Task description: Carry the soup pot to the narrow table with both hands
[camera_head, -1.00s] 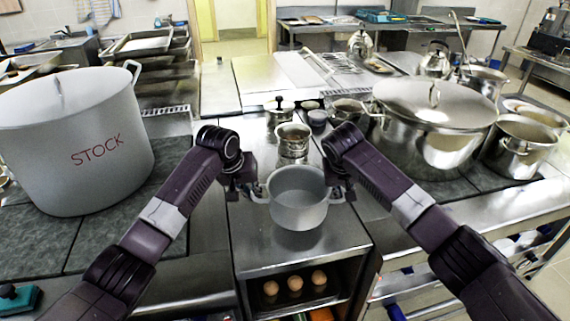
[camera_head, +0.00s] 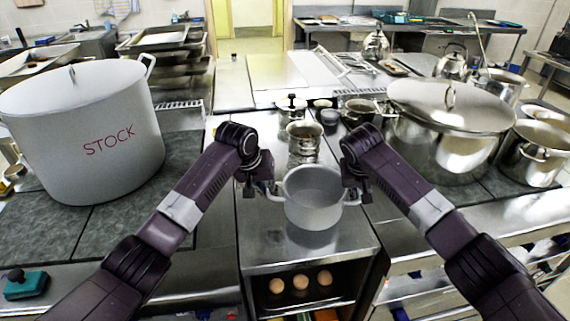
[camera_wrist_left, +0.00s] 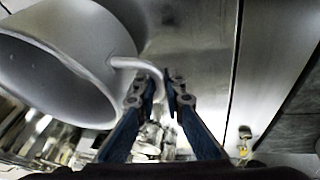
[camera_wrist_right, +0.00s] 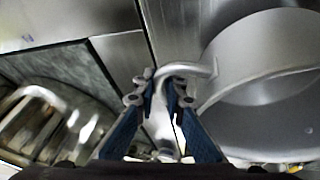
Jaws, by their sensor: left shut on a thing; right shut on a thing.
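The soup pot (camera_head: 313,205) is a plain grey, open pot with two side handles, upright in the middle of the head view. My left gripper (camera_head: 265,188) is shut on its left handle (camera_wrist_left: 125,62). My right gripper (camera_head: 360,190) is shut on its right handle (camera_wrist_right: 190,68). The pot looks empty. It is over a narrow steel unit (camera_head: 265,250) between two stove tops; I cannot tell whether its base touches the steel. I cannot tell whether this unit is the narrow table.
A large STOCK pot (camera_head: 85,135) stands left. A big lidded steel pot (camera_head: 445,135) stands right. Small steel pots (camera_head: 303,138) stand close behind the soup pot. Eggs (camera_head: 300,281) lie on a shelf below. A steel bench (camera_head: 400,28) is at the back.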

